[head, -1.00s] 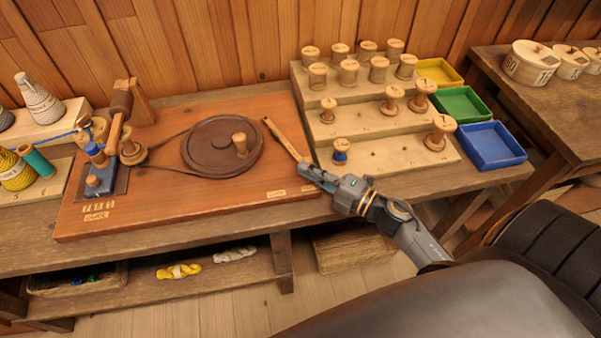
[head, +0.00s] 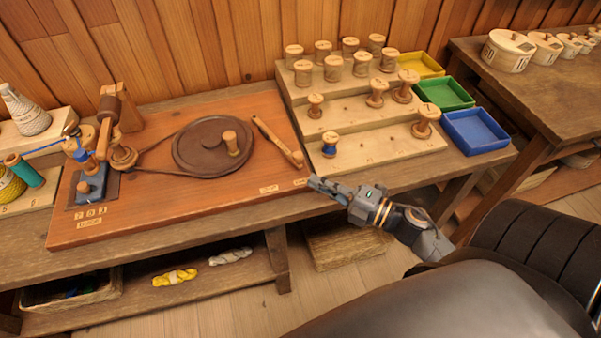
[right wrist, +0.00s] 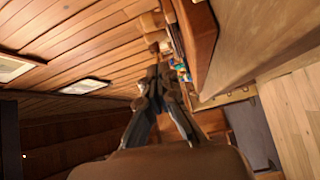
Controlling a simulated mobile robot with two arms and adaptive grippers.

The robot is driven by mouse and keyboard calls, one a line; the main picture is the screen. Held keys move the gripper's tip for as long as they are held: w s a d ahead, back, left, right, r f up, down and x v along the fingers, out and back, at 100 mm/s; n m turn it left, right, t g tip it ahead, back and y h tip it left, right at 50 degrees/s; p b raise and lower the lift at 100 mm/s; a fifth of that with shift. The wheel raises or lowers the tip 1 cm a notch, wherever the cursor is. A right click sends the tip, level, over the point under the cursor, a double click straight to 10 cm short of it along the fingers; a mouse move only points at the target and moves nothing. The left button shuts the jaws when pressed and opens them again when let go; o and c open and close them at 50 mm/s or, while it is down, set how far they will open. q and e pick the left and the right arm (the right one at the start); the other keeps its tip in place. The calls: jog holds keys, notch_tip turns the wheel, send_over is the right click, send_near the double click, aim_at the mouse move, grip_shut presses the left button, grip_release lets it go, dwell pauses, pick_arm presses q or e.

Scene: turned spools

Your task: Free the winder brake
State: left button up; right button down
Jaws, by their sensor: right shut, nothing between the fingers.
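The winder board (head: 170,212) is a reddish wooden panel with a dark brown wheel (head: 190,145) that has a wooden knob. A wooden lever (head: 272,134) lies right of the wheel, slanting down to a knobbed end near the board's right edge. Two small labels sit in front of it, the left one (head: 268,188) and the right one (head: 300,182); the lever's end is closer to the right one. Their text is too small to read. My right gripper (head: 313,182) is shut and empty at the board's front right corner, apart from the lever. It also shows in the right wrist view (right wrist: 159,72).
A stepped wooden rack (head: 375,152) with several spools stands right of the board. Yellow, green and blue trays (head: 475,132) line its right side. A second table (head: 535,85) with round boxes is at the right. Yarn skeins lie on the lower shelf (head: 200,285).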

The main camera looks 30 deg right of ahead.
jog(key=shift+s+d, duration=0.3)
jog(key=shift+s, duration=0.35)
pick_arm(q)
jog(key=shift+w+d+f, duration=0.25)
jog(key=shift+d+f, duration=0.05)
jog(key=shift+d, duration=0.25)
pick_arm(e)
jog(key=shift+s+d+r, duration=0.1)
jog(key=shift+s+r, duration=0.05)
jog(key=shift+s, duration=0.35)
pick_arm(q)
jog(key=shift+s, duration=0.1)
